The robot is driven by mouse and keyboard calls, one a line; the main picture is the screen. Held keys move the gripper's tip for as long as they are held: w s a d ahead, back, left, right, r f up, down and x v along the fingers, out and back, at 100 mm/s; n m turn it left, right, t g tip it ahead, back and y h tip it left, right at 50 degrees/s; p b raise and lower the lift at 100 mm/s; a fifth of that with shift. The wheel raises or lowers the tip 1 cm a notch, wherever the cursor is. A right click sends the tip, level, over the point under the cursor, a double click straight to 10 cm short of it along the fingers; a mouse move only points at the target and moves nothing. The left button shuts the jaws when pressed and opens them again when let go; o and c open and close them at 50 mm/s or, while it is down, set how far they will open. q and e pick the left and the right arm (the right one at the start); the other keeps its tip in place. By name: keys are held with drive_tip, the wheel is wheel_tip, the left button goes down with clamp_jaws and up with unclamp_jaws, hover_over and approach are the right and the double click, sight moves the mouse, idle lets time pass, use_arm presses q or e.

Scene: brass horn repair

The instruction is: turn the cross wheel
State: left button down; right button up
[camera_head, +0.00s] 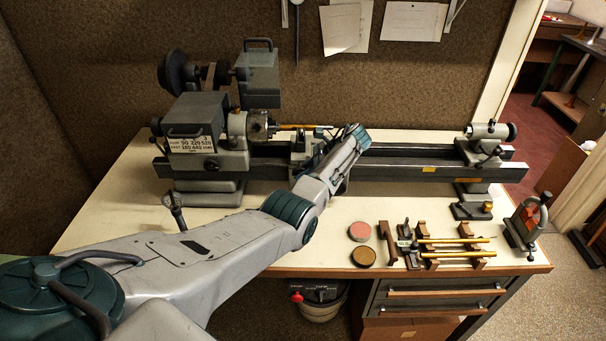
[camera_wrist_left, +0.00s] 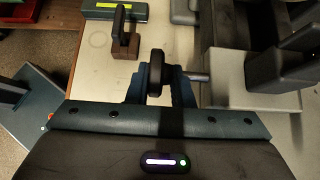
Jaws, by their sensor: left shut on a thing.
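The cross wheel (camera_wrist_left: 156,72), a small dark round wheel seen nearly edge-on in the left wrist view, sits on a short metal shaft (camera_wrist_left: 197,76) running right toward grey machine parts. My left gripper (camera_wrist_left: 158,86) is shut on the wheel, with one blue-grey finger on each side. In the head view, my left arm reaches from the left to the front of the lathe bed (camera_head: 410,152). The arm's end hides the wheel and most of the gripper there. My right gripper is not in view.
The lathe headstock (camera_head: 205,130) stands left of my forearm, the tailstock (camera_head: 488,135) at the right. A stand with brass rods (camera_head: 455,254), a pink tin (camera_head: 360,231) and a brown tin (camera_head: 364,257) lie near the bench's front edge. A small clamp (camera_head: 525,222) stands at the right corner.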

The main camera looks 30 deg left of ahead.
use_arm(q)
drive_tip(key=shift+s+d+f+g+y+b, duration=0.25)
drive_tip(key=shift+s+f+g+y+b, duration=0.05)
drive_tip(key=shift+f+g+y+b, duration=0.3)
drive_tip(key=shift+s+r+y+b, duration=0.15)
drive_tip(key=shift+s+y+b, duration=0.05)
drive_tip(key=shift+y+b, duration=0.4)
drive_tip(key=shift+d+g, duration=0.1)
drive_tip(key=shift+g, duration=0.2)
drive_tip(key=c, duration=1.5)
unclamp_jaws()
drive_tip(key=shift+w, duration=0.35)
drive_tip(key=shift+r, duration=0.1)
drive_tip(key=shift+s+r, duration=0.1)
drive_tip(key=shift+r, duration=0.15)
